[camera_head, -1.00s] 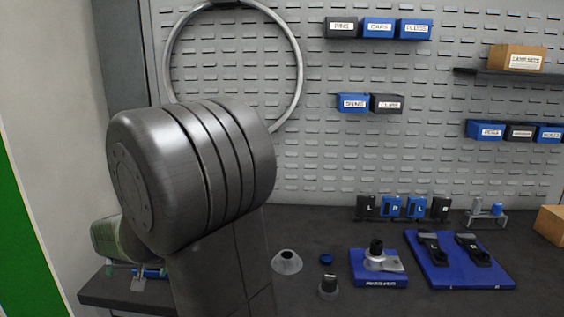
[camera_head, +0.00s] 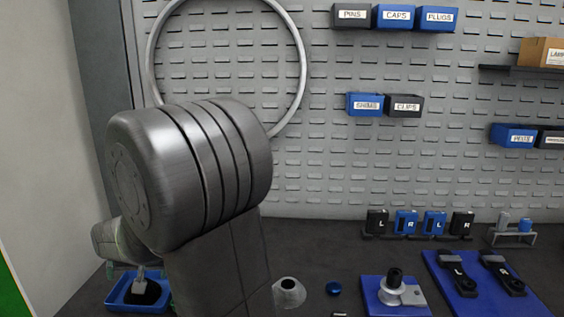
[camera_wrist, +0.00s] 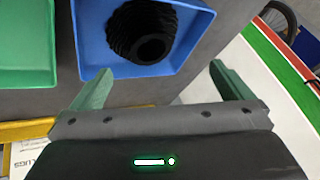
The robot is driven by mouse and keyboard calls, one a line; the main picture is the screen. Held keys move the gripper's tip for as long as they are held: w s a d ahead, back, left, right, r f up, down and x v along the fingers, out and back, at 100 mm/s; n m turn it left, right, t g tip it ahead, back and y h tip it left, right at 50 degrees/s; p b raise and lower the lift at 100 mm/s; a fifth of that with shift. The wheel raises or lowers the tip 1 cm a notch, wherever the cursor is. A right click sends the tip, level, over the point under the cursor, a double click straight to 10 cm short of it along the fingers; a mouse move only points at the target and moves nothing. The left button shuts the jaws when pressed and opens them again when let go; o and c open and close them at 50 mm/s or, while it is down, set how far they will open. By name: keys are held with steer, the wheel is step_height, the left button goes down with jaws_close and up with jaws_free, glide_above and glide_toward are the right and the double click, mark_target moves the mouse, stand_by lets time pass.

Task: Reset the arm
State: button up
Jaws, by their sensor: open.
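In the wrist view my gripper (camera_wrist: 162,74) is open, its two green fingers wide apart with nothing between them. Beyond the fingers is a blue bin (camera_wrist: 88,38) holding a black ribbed ring-shaped thing (camera_wrist: 150,42). In the head view the large grey joint of my arm stands at the left centre and hides part of the bench. A blue bin (camera_head: 112,303) with something black in it shows at the lower left, below a part of my arm.
A dark bench (camera_head: 330,255) runs below a grey pegboard (camera_head: 340,165) with labelled boxes and a large hoop (camera_head: 303,70). On the bench are a grey cone (camera_head: 289,294), a blue cap (camera_head: 334,289) and blue fixture plates (camera_head: 450,280). A green bin (camera_wrist: 25,45) adjoins the blue bin.

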steer(key=shift+f+b, duration=1.05)
steer(key=shift+f, duration=0.75)
steer(key=shift+r, duration=0.1)
